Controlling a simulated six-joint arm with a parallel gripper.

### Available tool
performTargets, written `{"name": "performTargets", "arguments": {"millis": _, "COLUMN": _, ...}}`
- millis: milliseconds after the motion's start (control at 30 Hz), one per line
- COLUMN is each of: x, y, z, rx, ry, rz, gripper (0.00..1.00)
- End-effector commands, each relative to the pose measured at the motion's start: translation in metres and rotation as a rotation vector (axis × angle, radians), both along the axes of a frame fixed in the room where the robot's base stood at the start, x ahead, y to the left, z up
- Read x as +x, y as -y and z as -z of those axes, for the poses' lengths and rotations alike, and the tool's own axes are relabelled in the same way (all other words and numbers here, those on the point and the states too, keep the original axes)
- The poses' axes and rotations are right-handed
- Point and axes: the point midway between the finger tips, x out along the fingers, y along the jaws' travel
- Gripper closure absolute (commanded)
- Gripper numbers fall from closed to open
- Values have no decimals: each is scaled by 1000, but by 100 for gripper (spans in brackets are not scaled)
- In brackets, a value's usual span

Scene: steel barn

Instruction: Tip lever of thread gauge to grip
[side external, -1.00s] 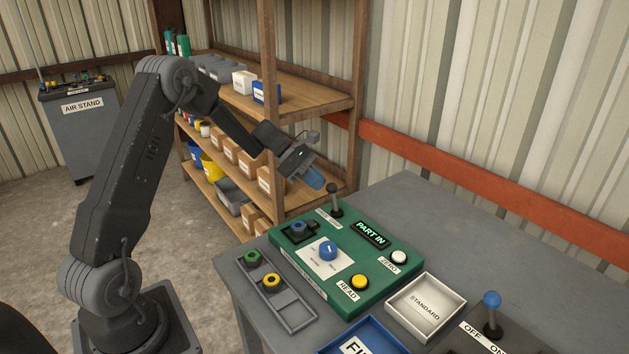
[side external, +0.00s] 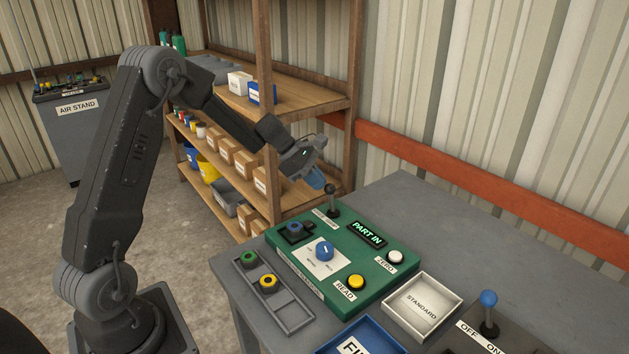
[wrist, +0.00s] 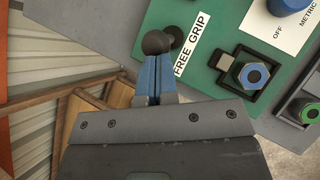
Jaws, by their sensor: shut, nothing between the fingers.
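The green thread gauge (side external: 378,278) lies on the grey table, its display reading PART IN. Its lever (side external: 333,203) has a black knob and stands near upright at the far left corner, beside the FREE GRIP label (wrist: 192,45). A blue part (wrist: 255,76) with a dark centre sits in the black holder beside the label.
The gauge also carries a blue dial (side external: 324,250), a yellow READ button (side external: 357,282) and a white ZERO button (side external: 395,257). A grey tray (side external: 291,318) holds green- and yellow-topped parts. A STANDARD tray (side external: 447,318) stands right. Wooden shelving (side external: 268,120) rises behind my gripper.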

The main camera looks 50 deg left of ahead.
Motion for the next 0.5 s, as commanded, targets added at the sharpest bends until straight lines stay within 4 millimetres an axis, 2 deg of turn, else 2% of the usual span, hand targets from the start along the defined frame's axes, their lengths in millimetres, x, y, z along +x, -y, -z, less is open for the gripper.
{"name": "performTargets", "arguments": {"millis": 367, "x": 0, "y": 29, "z": -8, "rx": 277, "ry": 3, "rz": 6, "gripper": 100}}
{"name": "performTargets", "arguments": {"millis": 500, "x": 0, "y": 37, "z": -8, "rx": 281, "ry": -1, "rz": 3, "gripper": 100}}
